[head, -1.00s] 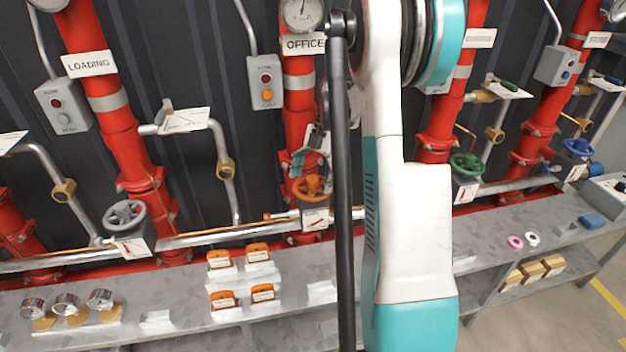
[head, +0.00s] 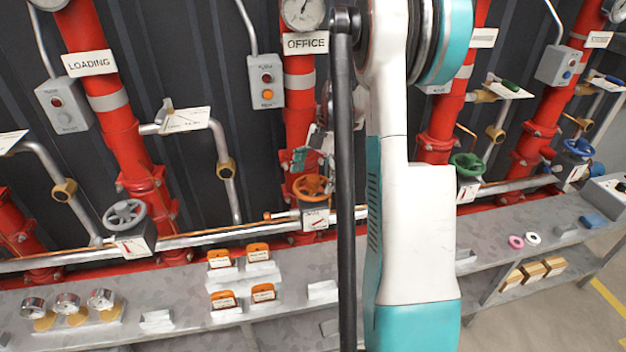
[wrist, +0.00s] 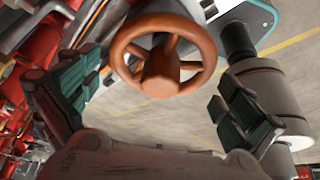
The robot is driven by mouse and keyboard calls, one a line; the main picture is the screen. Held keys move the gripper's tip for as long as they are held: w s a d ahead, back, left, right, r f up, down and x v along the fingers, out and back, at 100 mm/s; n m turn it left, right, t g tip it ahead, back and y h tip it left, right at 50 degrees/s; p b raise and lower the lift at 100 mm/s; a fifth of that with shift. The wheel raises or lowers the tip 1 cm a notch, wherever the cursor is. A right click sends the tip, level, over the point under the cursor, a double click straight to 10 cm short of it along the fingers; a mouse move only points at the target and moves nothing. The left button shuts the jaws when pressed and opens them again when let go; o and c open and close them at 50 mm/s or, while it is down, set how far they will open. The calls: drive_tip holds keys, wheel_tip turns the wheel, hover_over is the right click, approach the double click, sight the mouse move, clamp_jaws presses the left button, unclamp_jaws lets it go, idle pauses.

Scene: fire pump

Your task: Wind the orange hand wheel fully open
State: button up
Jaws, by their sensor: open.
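The orange hand wheel (head: 312,187) sits on the valve of the red pipe under the OFFICE sign, above a small white gauge plate (head: 315,220). In the wrist view the wheel (wrist: 163,84) shows its rim, spokes and hub at the upper middle. My gripper (wrist: 165,95) is open, with one green-padded finger to the left of the wheel and one to the right. Both fingers look apart from the rim. In the head view my gripper (head: 303,157) is small, just above the wheel, and partly hidden by my arm.
A grey wheel (head: 124,214) is to the left; a green wheel (head: 468,165) and a blue wheel (head: 579,149) are to the right. A horizontal silver pipe (head: 200,238) runs along the wall. Orange tags (head: 222,299) and gauges (head: 67,303) lie on the bench below.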

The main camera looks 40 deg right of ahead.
drive_tip(key=m+t, duration=0.1)
drive_tip(key=m, duration=0.2)
drive_tip(key=m+t, duration=0.1)
drive_tip(key=m, duration=0.2)
drive_tip(key=shift+h, duration=0.4)
drive_tip(key=m+t, duration=0.1)
drive_tip(key=m, duration=0.1)
drive_tip(key=m+h, duration=0.1)
drive_tip(key=m, duration=0.1)
drive_tip(key=shift+s+a+m+t, duration=0.1)
drive_tip(key=shift+s+m+t, duration=0.05)
drive_tip(key=shift+m+t, duration=0.25)
drive_tip(key=m+h, duration=0.1)
drive_tip(key=m, duration=0.2)
drive_tip(key=shift+m+t, duration=0.3)
drive_tip(key=shift+a+m+h, duration=0.1)
drive_tip(key=shift+m+h, duration=0.4)
drive_tip(key=shift+m, duration=0.5)
drive_tip(key=m+h, duration=0.1)
drive_tip(key=m, duration=0.1)
drive_tip(key=m+h, duration=0.1)
drive_tip(key=m, duration=0.2)
drive_tip(key=shift+m, duration=0.3)
drive_tip(key=shift+c, duration=0.2)
drive_tip(key=shift+s, duration=0.1)
drive_tip(key=c, duration=1.1)
